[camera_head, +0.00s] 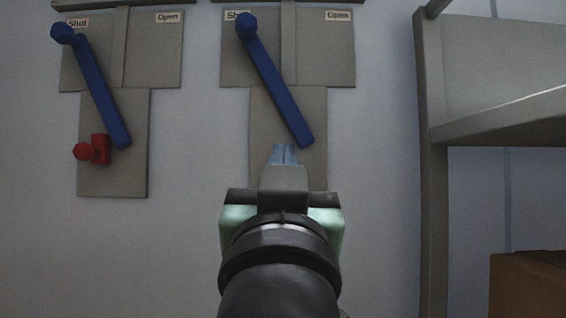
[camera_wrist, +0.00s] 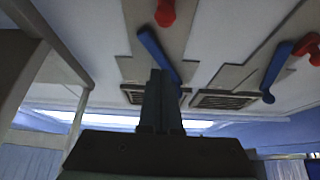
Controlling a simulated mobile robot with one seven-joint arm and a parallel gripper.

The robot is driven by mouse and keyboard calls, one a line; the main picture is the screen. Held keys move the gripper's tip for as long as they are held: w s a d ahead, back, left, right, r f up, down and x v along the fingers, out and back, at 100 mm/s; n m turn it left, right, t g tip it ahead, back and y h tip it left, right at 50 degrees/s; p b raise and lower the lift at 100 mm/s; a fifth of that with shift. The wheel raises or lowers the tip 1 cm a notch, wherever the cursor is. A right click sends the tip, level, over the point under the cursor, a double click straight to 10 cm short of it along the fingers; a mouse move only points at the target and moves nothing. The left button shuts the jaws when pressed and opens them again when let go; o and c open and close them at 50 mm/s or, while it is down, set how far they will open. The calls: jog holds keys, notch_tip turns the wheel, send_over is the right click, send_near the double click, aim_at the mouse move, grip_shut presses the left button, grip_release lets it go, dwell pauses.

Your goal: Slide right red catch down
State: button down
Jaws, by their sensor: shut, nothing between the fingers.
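Two grey wall panels each carry a blue lever. The right red catch is hidden behind my gripper (camera_head: 285,155) in the head view. In the wrist view, where the scene looks upside down, a red catch (camera_wrist: 165,12) shows at the top edge on the middle panel, near the end of its blue lever (camera_wrist: 157,55). This is the right one. In the head view the right blue lever (camera_head: 274,80) slants down to the right, from the Shut side. My gripper is shut and empty, in front of the right panel's lower part (camera_head: 312,170), just below the lever end.
The left panel (camera_head: 125,180) has its own blue lever (camera_head: 92,85) and red catch (camera_head: 92,150) beside the lever's lower end. A grey shelf frame (camera_head: 432,150) stands at the right, with a brown box (camera_head: 525,285) low down. Wall between panels is clear.

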jog(key=b+v, duration=0.1)
jog(key=v, duration=0.4)
jog(key=shift+w+f+b, duration=0.2)
jog(key=shift+b, duration=0.15)
jog(key=shift+w, duration=0.1)
jog(key=s+f+t, duration=0.2)
jog(key=s+t, duration=0.1)
jog(key=s, duration=0.3)
jog(key=shift+f+n+b, duration=0.3)
jog(key=shift+f+n, duration=0.05)
jog(key=shift+n, duration=0.05)
jog(key=shift+a, duration=0.1)
dwell(0.5)
